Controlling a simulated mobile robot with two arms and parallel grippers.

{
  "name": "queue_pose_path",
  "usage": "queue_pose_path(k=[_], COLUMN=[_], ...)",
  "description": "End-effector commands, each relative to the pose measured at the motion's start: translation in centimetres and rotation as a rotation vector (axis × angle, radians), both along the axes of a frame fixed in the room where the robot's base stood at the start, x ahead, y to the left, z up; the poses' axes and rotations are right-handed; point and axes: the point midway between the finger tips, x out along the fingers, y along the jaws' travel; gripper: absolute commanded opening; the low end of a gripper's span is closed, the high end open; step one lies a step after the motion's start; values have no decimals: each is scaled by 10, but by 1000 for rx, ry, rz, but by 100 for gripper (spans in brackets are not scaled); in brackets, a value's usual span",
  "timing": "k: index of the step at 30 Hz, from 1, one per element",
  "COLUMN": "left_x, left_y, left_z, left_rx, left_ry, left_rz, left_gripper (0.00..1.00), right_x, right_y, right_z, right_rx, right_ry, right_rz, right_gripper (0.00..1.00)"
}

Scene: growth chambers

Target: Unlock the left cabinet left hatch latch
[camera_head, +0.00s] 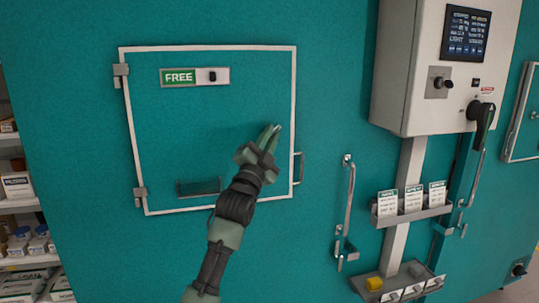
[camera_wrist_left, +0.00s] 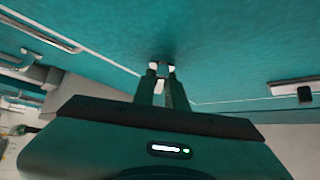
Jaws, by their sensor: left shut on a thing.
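The teal hatch (camera_head: 225,125) with its pale frame is closed in the cabinet front. My left gripper (camera_head: 274,130) reaches up from below to the hatch's right part, left of the frame's right side. In the left wrist view its two fingers (camera_wrist_left: 162,72) are closed on a small dark-and-metal part at the teal surface, which looks like the latch. The fingers and gripper body hide most of this part, so its turn angle cannot be told. A green FREE sign (camera_head: 179,77) sits at the hatch's upper left, beside a dark knob (camera_head: 212,76). My right gripper is not in view.
A metal handle (camera_head: 298,168) stands out at the hatch's right edge, and hinges (camera_head: 121,70) are on its left. A long vertical handle (camera_head: 348,205) and a control box (camera_head: 440,70) are to the right. Shelves with boxes (camera_head: 18,186) are at far left.

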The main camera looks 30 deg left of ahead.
Motion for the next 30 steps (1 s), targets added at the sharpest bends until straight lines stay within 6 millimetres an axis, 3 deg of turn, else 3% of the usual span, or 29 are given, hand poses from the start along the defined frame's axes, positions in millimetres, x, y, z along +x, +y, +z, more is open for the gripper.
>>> queue_pose_path(k=[1,3,15,30], left_x=[1,2,6,8], left_y=[-1,-2,-5,-6], left_z=[-11,-12,-11,-6], left_rx=[-36,-80,-325,-527], left_ry=[-34,-84,-367,-607], left_rz=[-2,-2,-3,-2], left_gripper=[0,0,0,0], right_x=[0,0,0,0], right_y=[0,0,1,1], right_z=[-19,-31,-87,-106], right_rx=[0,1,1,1], right_ry=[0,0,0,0], right_rz=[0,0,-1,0], right_gripper=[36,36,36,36])
